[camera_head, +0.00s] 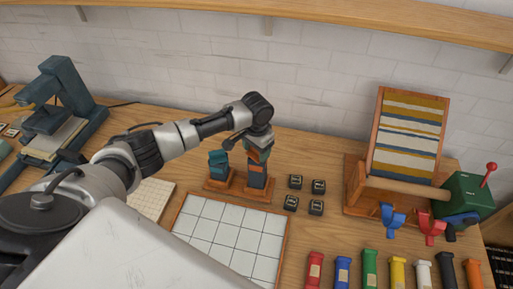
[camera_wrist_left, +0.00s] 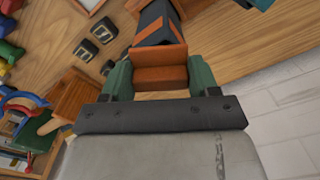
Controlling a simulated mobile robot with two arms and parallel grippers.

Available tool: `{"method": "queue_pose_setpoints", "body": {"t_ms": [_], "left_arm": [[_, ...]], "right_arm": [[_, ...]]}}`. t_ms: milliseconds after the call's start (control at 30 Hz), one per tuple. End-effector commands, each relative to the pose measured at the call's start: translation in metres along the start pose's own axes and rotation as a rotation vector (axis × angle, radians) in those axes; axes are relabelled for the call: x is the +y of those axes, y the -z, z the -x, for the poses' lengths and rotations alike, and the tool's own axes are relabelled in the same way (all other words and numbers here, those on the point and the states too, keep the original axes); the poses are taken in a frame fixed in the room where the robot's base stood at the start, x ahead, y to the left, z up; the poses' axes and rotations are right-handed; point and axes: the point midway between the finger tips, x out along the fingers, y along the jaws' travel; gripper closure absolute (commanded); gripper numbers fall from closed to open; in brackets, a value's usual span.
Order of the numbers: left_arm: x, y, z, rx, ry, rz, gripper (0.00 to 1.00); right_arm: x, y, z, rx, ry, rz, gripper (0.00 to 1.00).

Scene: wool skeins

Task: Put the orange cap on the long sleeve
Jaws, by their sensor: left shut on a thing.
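My left gripper (camera_head: 257,150) is shut on the orange cap (camera_head: 254,155), which looks tilted in the head view. In the left wrist view the orange cap (camera_wrist_left: 160,76) sits between the two green fingertips of my left gripper (camera_wrist_left: 160,82). The long sleeve (camera_head: 257,179), dark blue-grey with an orange band, stands upright on a wooden base directly below the cap. The long sleeve (camera_wrist_left: 156,22) also shows just beyond the cap in the wrist view. I cannot tell whether cap and sleeve touch. My right gripper is in neither view.
A shorter sleeve with a teal top (camera_head: 218,164) stands close on the left. Several small dark blocks (camera_head: 295,182) lie to the right. A white gridded board (camera_head: 232,238) lies in front. A wooden frame with striped weaving (camera_head: 408,135) stands at the right.

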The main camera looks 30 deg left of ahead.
Motion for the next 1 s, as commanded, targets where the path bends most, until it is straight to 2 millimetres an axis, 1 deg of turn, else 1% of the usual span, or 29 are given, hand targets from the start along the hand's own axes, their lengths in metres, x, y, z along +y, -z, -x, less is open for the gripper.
{"method": "queue_pose_setpoints", "body": {"t_ms": [200,233,400,567,600,667,867,1000], "left_arm": [[0.0000,0.0000,0.0000,0.000,0.000,0.000,0.62],[0.0001,0.0000,0.0000,0.000,0.000,0.000,0.35],[0.0000,0.0001,0.0001,0.000,0.000,0.000,0.10],[-0.0001,0.0001,0.0002,0.000,0.000,0.000,0.10],[-0.0001,0.0000,0.0001,0.000,0.000,0.000,0.08],[-0.0001,0.0000,0.0001,0.000,0.000,0.000,0.00],[-0.0001,0.0000,0.0004,0.000,0.000,0.000,0.00],[-0.0001,0.0001,0.0071,0.000,0.000,0.000,0.00]], "right_arm": [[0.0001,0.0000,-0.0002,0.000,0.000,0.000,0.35],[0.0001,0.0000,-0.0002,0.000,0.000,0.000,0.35],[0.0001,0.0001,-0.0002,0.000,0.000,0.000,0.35],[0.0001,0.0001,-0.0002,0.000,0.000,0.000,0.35],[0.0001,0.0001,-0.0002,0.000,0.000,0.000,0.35],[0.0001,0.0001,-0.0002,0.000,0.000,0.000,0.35],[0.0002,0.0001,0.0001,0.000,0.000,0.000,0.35],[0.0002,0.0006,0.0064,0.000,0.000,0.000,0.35]]}}
